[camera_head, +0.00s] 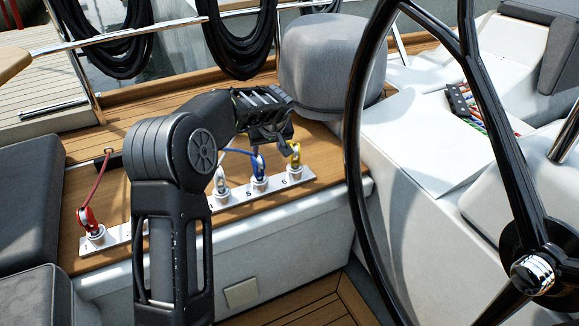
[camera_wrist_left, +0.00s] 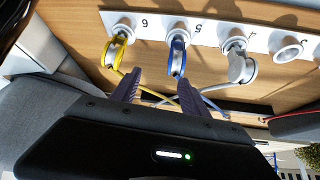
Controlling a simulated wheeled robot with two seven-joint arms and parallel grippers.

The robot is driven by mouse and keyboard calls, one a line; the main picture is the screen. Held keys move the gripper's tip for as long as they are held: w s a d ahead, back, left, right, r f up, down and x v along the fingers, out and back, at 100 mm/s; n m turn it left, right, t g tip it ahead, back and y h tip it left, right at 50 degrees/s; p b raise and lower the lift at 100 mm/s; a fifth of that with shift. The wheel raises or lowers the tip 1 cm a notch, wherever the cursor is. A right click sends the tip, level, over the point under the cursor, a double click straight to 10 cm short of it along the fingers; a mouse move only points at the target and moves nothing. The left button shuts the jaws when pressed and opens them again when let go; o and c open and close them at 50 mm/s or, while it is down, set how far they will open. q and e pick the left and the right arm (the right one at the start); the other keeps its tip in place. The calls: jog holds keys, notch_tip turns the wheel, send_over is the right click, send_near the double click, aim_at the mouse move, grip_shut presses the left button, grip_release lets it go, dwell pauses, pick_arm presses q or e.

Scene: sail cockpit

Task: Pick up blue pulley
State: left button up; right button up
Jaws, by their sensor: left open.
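The blue pulley (camera_head: 258,166) stands on a round white post of the metal strip, with a blue line running from it. In the left wrist view the blue pulley (camera_wrist_left: 177,56) is by the mark 5, beyond the fingertips and nearer the right-hand finger. My left gripper (camera_head: 268,140) is above and close to it in the head view. In the wrist view my left gripper (camera_wrist_left: 158,88) has its two fingers apart with nothing held between them. My right gripper is not in view.
A yellow pulley (camera_head: 295,156) is just right of the blue one and a white pulley (camera_head: 220,180) just left. A red pulley (camera_head: 86,219) is at the strip's left end. The steering wheel (camera_head: 356,130) and grey drum cover (camera_head: 318,65) stand to the right.

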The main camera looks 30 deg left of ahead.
aim_at(259, 158)
pick_arm(q)
jog(key=shift+s+a+n+g+y, duration=0.2)
jog(key=shift+s+a+n+g, duration=0.1)
jog(key=shift+s+n, duration=0.2)
jog(key=shift+s+a+n+g+y, duration=0.2)
jog(key=shift+s+a+n+g, duration=0.1)
jog(key=shift+s+n, duration=0.2)
jog(key=shift+x, duration=1.3)
jog(key=shift+d+f, duration=0.1)
jog(key=x, duration=0.5)
jog(key=shift+d+f+p, duration=0.1)
jog(key=shift+p, duration=0.3)
jog(key=shift+c, duration=0.3)
